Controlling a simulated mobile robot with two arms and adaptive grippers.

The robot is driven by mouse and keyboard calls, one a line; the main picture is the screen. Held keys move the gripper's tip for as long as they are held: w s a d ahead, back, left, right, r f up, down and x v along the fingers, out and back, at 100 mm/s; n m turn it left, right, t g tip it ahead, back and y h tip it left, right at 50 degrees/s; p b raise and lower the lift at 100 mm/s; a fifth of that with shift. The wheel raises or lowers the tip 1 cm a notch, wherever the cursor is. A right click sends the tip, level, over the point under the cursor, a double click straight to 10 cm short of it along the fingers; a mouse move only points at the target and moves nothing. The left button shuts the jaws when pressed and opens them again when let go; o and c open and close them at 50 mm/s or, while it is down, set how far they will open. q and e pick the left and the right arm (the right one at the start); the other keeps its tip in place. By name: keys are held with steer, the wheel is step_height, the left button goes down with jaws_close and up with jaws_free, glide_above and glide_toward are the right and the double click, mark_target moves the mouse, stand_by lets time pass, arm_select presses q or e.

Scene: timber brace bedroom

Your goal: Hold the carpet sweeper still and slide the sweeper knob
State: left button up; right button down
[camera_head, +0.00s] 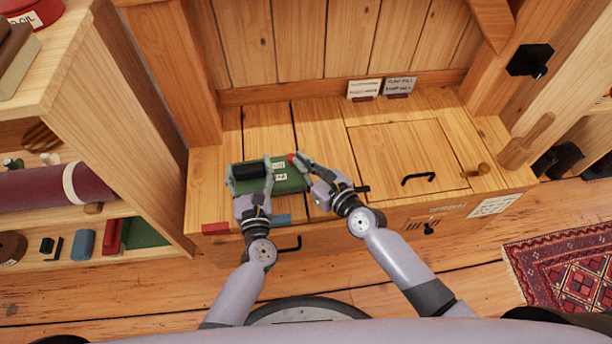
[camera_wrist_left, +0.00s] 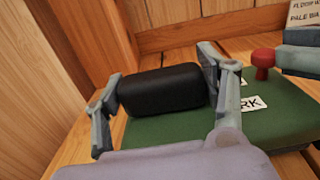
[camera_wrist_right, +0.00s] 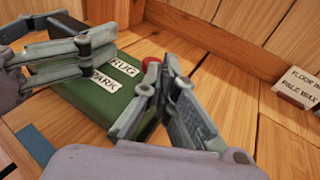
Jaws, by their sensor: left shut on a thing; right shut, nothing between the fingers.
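The carpet sweeper (camera_head: 287,183) is a green box with a black grip and white labels, lying on the wooden bench top. My left gripper (camera_head: 250,172) has its fingers on both sides of the black grip (camera_wrist_left: 162,90) and is shut on it. The sweeper knob (camera_wrist_left: 264,62) is small and red, at the sweeper's right end. It also shows in the right wrist view (camera_wrist_right: 151,62), partly behind a finger. My right gripper (camera_head: 299,165) is shut and empty, its fingertips close beside the knob. I cannot tell whether they touch it.
The bench hatch (camera_head: 395,150) with a black handle lies to the right. Two small label cards (camera_head: 364,89) stand at the back. A red block (camera_head: 215,228) and a blue block (camera_head: 277,220) are at the front edge. Shelves (camera_head: 80,140) stand at the left.

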arm_select(q)
steer(key=shift+d+r, duration=0.15)
arm_select(e)
steer(key=shift+w, duration=0.1)
steer(key=shift+d, duration=0.15)
steer(key=v, duration=1.4)
arm_select(q)
steer(key=o, duration=1.7)
steer(key=shift+s, duration=0.15)
